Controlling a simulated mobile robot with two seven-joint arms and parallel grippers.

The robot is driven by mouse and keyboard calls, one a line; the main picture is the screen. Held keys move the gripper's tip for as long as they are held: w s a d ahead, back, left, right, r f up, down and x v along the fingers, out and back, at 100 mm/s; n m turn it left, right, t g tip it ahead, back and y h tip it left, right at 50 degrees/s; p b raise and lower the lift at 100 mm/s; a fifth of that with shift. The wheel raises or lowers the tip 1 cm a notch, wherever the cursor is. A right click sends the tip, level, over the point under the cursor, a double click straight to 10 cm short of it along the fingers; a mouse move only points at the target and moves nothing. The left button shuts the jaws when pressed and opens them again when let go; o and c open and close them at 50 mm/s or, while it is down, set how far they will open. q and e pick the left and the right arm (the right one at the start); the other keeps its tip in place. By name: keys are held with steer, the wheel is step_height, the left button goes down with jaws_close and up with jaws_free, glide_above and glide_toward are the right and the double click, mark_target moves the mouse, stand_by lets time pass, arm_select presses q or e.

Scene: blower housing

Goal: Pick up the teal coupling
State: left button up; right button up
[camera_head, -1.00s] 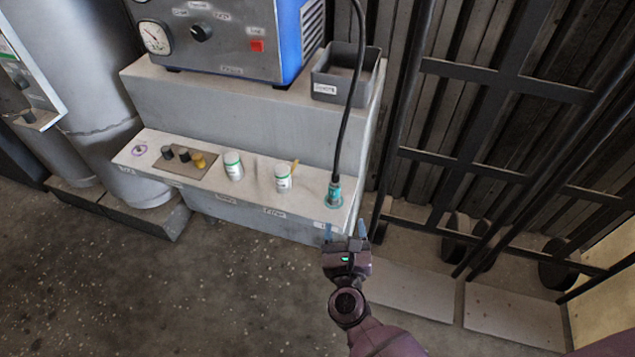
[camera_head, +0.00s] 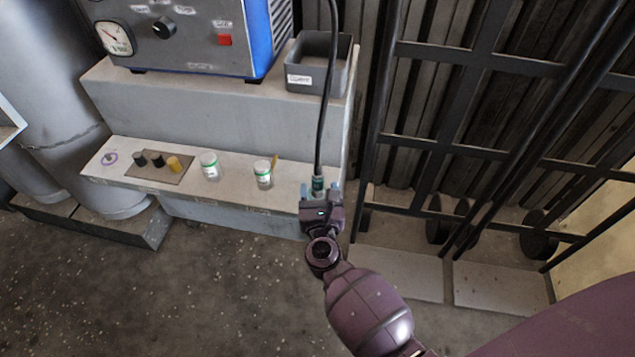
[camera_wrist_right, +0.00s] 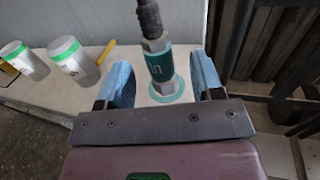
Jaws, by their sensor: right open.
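The teal coupling (camera_head: 317,184) stands upright at the right end of the lower ledge, on the lower end of a black cable (camera_head: 325,110). In the right wrist view the coupling (camera_wrist_right: 159,66) has a teal band with a metal nut above and below, and a teal ring at its foot. My right gripper (camera_head: 320,190) is open, its two blue fingers (camera_wrist_right: 164,82) on either side of the coupling, with visible gaps to it. The gripper body hides the coupling's lower part in the head view. My left gripper is not in view.
Two white jars with green bands (camera_head: 209,165) (camera_head: 263,174) stand left of the coupling, with a yellow stick by the nearer one. A mat (camera_head: 150,172) holds dark and yellow knobs. A grey bin (camera_head: 318,72) sits above. A dark metal rack (camera_head: 470,110) stands close on the right.

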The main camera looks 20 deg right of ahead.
mark_target(318, 185)
steer(key=shift+x, duration=1.2)
steer(key=shift+w+f, duration=0.1)
steer(key=shift+w, duration=0.25)
steer(key=shift+w+d, duration=0.1)
steer(key=shift+w, duration=0.05)
steer(key=c, duration=1.1)
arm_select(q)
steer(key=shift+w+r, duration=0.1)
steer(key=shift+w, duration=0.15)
